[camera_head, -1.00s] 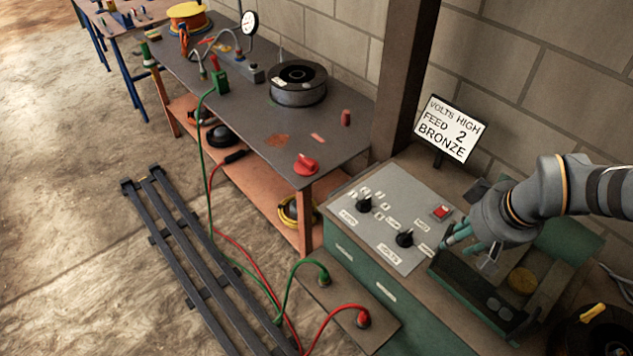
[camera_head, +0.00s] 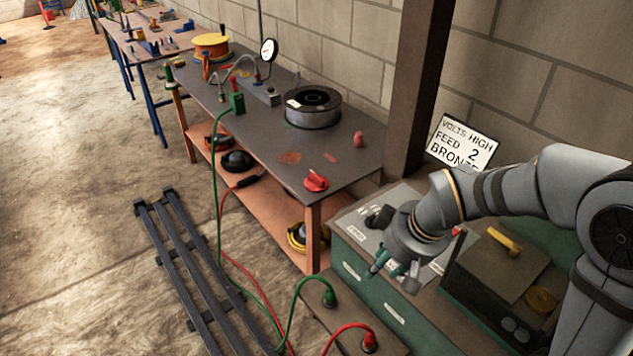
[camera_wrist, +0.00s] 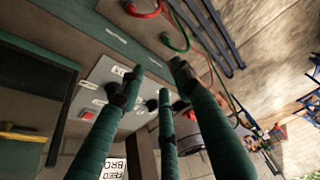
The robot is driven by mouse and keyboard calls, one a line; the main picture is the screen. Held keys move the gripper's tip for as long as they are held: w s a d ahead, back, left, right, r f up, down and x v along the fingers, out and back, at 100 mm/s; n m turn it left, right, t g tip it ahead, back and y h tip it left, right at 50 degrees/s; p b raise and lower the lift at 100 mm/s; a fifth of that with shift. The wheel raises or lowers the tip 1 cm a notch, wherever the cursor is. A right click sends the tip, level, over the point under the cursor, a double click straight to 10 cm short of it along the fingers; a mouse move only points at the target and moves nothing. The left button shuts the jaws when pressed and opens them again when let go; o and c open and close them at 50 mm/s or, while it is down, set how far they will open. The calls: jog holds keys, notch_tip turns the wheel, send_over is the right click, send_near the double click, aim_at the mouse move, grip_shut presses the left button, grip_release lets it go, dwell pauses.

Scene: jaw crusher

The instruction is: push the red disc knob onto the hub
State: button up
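A red disc knob (camera_head: 316,181) with a raised grip bar lies on the grey bench top (camera_head: 345,165) near its front right corner. My gripper (camera_head: 394,272) hangs over the front part of the green cabinet, to the right of the knob and apart from it. In the wrist view its teal fingers (camera_wrist: 160,80) are spread, with nothing held between them. A control panel (camera_head: 365,233) with black knobs is partly hidden behind my wrist. I cannot make out which part is the hub.
A sign (camera_head: 461,143) stands behind the panel, by a dark post (camera_head: 418,85). A dark spool (camera_head: 313,107) and a small red cylinder (camera_head: 357,139) stand on the bench. Green and red cables (camera_head: 349,327) run to sockets in front. A box (camera_head: 500,268) is right of my gripper.

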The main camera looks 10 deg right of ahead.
jog(key=shift+o, duration=1.3)
jog(key=o, duration=1)
